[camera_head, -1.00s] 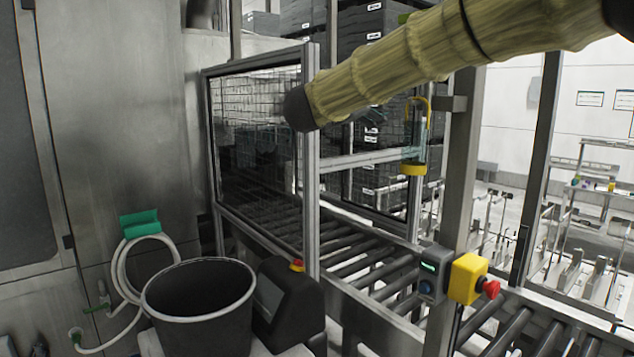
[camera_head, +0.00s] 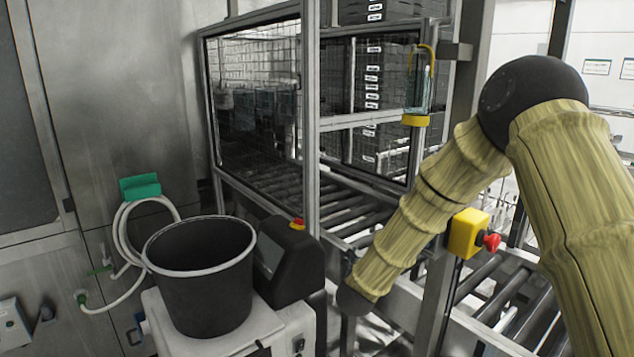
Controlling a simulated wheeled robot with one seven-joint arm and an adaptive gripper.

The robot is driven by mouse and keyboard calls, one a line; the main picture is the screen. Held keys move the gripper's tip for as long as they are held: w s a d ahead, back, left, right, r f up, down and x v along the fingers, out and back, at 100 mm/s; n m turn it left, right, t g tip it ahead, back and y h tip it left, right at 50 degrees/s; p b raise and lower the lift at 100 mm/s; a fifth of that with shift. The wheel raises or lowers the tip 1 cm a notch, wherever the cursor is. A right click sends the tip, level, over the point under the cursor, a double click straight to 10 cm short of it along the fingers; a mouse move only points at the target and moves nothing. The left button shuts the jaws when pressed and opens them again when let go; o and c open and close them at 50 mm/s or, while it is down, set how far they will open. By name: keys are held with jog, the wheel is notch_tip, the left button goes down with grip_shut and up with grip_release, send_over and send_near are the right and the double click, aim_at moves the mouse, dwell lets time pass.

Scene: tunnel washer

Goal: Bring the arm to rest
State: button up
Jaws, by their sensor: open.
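My arm shows on the right side of the view, wrapped in a ribbed, yellowish-green cover. Its dark rounded elbow is at the upper right, and the forearm slopes down and left from it. The forearm ends in a dark rounded joint low in the middle, in front of the roller conveyor (camera_head: 372,184) and right of the black control box. I cannot make out my gripper's fingers beyond that joint. No held object shows.
A black bucket (camera_head: 203,290) stands on a white cabinet (camera_head: 295,325), beside a black control box (camera_head: 290,265). A mesh-panelled frame (camera_head: 309,130) encloses the rollers. A yellow emergency-stop box (camera_head: 466,233) sits close right of my forearm. A hose (camera_head: 124,222) hangs at left.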

jog(key=s+d+f+n+g+y+b, duration=0.1)
jog(key=s+d+f+n+g+y, duration=0.15)
jog(key=s+f, duration=1.1)
jog(key=s+d+f+n+g+y+b, duration=0.1)
jog(key=s+f+n+g, duration=0.25)
jog(key=s+f, duration=1.05)
jog(key=s+d+f+g, duration=0.1)
jog(key=s+f, duration=0.3)
jog(key=s, duration=0.5)
jog(key=s+d+f+n+g+b, duration=0.1)
jog(key=s+f+g, duration=0.3)
jog(key=s, duration=0.6)
jog(key=s+d+f+g, duration=0.3)
jog(key=s+f, duration=0.3)
jog(key=s, duration=0.4)
jog(key=shift+n+b, duration=0.3)
jog(key=shift+b, duration=0.05)
